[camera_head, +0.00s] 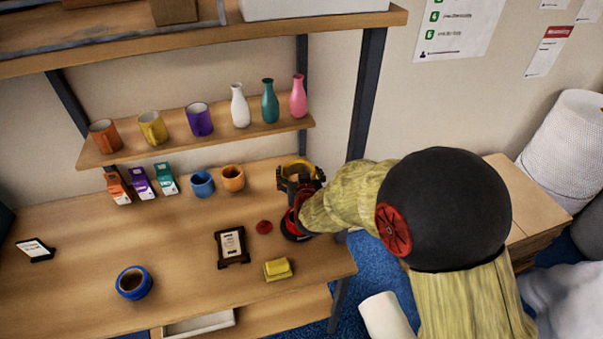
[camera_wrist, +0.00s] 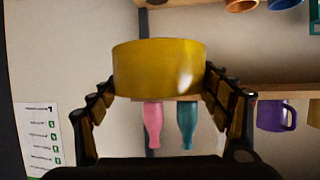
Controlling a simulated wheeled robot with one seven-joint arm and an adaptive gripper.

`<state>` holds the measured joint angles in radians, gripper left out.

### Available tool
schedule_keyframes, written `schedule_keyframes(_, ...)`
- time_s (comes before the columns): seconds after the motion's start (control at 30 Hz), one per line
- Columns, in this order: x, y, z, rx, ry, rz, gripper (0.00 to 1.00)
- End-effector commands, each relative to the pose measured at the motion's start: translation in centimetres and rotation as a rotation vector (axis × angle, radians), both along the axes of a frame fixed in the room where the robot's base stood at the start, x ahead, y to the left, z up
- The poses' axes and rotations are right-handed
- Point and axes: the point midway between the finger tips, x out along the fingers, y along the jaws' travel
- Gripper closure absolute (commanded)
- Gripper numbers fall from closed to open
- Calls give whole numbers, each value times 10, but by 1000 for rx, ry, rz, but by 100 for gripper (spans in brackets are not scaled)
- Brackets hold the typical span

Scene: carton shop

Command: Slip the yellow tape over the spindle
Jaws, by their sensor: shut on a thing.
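The yellow tape (camera_wrist: 158,68) is a wide yellow roll between the two fingers of my gripper (camera_wrist: 160,85) in the wrist view. The fingers are shut on its left and right sides. In the head view my gripper (camera_head: 299,178) holds the tape (camera_head: 296,166) above the right part of the workbench, near the right end of the lower shelf. No spindle post is clearly visible.
The workbench (camera_head: 70,240) carries a blue roll (camera_head: 133,283), a framed card (camera_head: 231,246), a yellow block (camera_head: 278,269), a small red piece (camera_head: 264,227), two cups and several small cartons. Mugs and bottles stand on the shelf (camera_head: 200,145) above.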

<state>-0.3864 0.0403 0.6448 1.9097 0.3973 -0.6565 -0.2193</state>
Motion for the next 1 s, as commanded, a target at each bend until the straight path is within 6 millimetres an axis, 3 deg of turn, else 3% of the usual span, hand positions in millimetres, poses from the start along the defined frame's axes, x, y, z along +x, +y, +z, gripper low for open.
schedule_keyframes(1.0,0,0,-68,0,-3,0,53)
